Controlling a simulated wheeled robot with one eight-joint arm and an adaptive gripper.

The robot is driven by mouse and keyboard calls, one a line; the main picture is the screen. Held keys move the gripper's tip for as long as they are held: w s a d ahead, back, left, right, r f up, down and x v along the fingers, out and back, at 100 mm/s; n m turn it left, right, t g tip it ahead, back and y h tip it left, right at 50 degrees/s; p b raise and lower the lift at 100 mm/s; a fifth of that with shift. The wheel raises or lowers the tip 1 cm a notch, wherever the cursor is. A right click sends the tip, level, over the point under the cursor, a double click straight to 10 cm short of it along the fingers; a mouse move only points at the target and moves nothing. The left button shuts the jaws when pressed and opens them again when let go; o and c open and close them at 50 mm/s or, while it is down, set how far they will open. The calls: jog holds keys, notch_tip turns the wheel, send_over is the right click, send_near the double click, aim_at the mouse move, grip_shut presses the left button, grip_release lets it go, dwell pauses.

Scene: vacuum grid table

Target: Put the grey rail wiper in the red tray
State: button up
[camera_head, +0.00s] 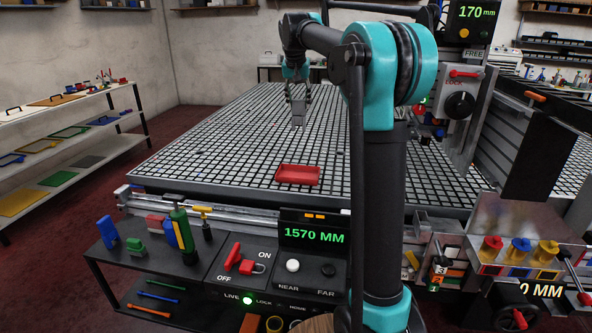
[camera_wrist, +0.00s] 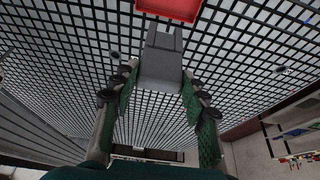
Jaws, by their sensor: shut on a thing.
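The grey rail wiper (camera_wrist: 162,62) is a blocky grey piece held between the two fingers of my gripper (camera_wrist: 160,88) in the wrist view. In the head view my gripper (camera_head: 298,88) hangs over the far middle of the grid table, shut on the wiper (camera_head: 298,107). The red tray (camera_head: 298,175) is shallow and sits near the front middle of the grid. I see nothing in it. The wiper is apart from the tray, farther back. The tray also shows cut off at the top of the wrist view (camera_wrist: 172,8), beyond the wiper's end.
The grid table (camera_head: 220,150) is mostly clear around the tray. A control panel (camera_head: 285,262) and small coloured tools stand along its front. A machine column with a black knob (camera_head: 460,105) rises at the right. White shelves (camera_head: 65,125) line the left wall.

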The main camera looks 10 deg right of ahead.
jog(key=shift+w+f, duration=0.15)
jog(key=shift+w, duration=0.2)
notch_tip(320, 180, down, 20)
dwell(0.4)
jog(key=o, duration=1.3)
jog(key=shift+c, duration=0.2)
jog(key=shift+r, duration=0.2)
jog(key=v, duration=1.2)
jog(key=s+d+f+n, duration=0.1)
jog(key=s+d+f, duration=0.1)
jog(key=s+f, duration=0.6)
jog(key=s+d+f+n+y, duration=0.1)
jog(key=s+d+f, duration=0.1)
jog(key=s+f, duration=0.7)
jog(key=s+d+f+n, duration=0.1)
jog(key=s+f, duration=0.7)
jog(key=s, duration=1.2)
jog(key=shift+s+d+f+n, duration=0.1)
jog(key=shift+d+f+n, duration=0.2)
jog(key=shift+d+f, duration=0.15)
